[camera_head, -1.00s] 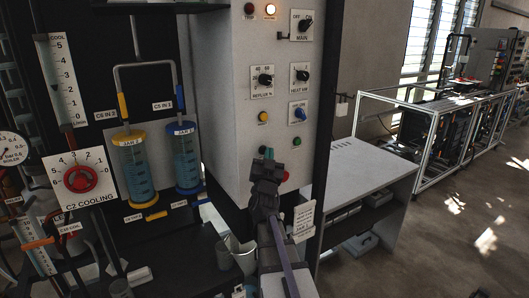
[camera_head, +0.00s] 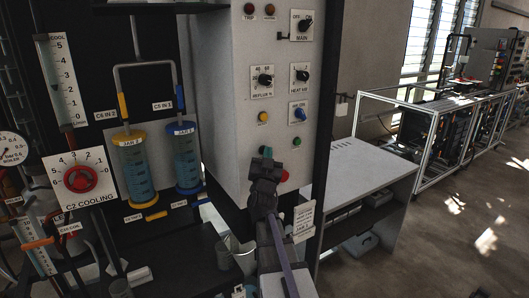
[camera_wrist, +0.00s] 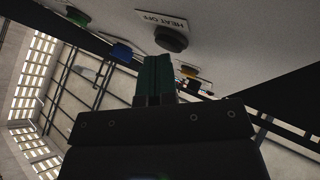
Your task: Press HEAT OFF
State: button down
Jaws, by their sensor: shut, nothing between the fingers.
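The HEAT OFF button (camera_wrist: 172,38) is a dark round button beside its white label (camera_wrist: 161,20) at the top of the wrist view. My gripper (camera_wrist: 158,58) is shut and empty, its dark green fingertips just below the button in that picture. I cannot tell whether they touch it. In the head view my gripper (camera_head: 266,153) is up against the lower front of the pale control panel (camera_head: 228,110), and it mostly covers the spot below the yellow button (camera_head: 263,117).
A green button (camera_head: 297,142) and a blue knob (camera_head: 300,114) are close on the right, and a red button (camera_head: 284,176) is just beside my gripper. The upper-right lamp (camera_head: 270,8) is dim. Clear jacketed columns (camera_head: 137,170) stand left; a grey bench (camera_head: 365,165) stands right.

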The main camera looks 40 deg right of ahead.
jog(key=shift+s+a, duration=0.1)
jog(key=shift+s, duration=0.7)
jog(key=shift+s, duration=0.1)
jog(key=s, duration=0.4)
jog(key=shift+s+a, duration=0.25)
jog(key=shift+s, duration=0.1)
